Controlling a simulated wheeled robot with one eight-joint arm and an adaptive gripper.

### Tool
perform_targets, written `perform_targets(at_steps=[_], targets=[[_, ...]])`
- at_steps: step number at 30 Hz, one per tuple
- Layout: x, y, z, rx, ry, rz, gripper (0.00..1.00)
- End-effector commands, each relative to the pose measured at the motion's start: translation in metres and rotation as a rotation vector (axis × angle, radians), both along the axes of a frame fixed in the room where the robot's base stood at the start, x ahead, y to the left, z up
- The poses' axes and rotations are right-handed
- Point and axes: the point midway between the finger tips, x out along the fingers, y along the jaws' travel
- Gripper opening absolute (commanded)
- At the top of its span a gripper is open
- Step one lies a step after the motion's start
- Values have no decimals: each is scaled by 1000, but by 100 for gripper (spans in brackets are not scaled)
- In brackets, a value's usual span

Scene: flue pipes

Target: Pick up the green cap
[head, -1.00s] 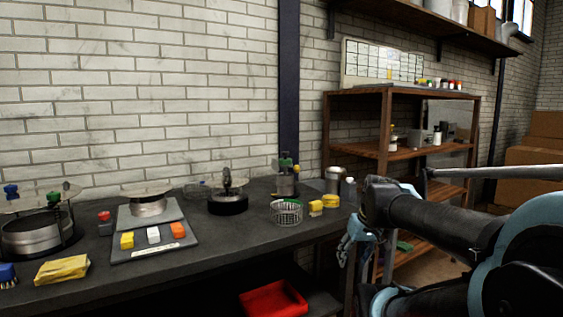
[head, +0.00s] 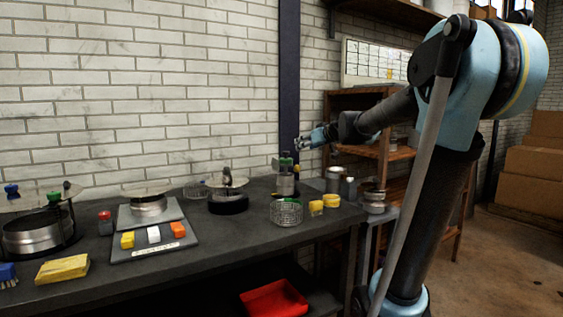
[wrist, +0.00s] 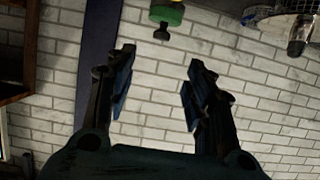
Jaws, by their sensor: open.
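A small green cap (head: 285,155) with a dark knob sits on top of a grey cylinder (head: 285,184) at the back of the bench. In the wrist view a green cap (wrist: 167,15) with a dark knob shows at the top edge, beyond the fingertips; it looks like the same one. Other green pieces lie on the left pan (head: 67,185) and in the wire basket (head: 289,201). My gripper (head: 304,141) is open and empty, in the air a little above and right of the capped cylinder. It also shows in the wrist view (wrist: 160,62).
A black bench (head: 160,270) holds sieve pans, a grey tray (head: 150,250) with coloured blocks, and a yellow cloth (head: 62,268). Yellow pieces (head: 330,201) and metal cans (head: 334,179) stand near its right end. A dark post (head: 289,80) and brick wall rise close behind. A wooden shelf stands right.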

Motion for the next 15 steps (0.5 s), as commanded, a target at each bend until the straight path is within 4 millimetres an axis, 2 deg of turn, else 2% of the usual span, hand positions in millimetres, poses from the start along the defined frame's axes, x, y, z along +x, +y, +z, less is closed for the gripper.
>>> perform_targets(at_steps=[15], targets=[[48,33,-21,-1,-1,3,49]])
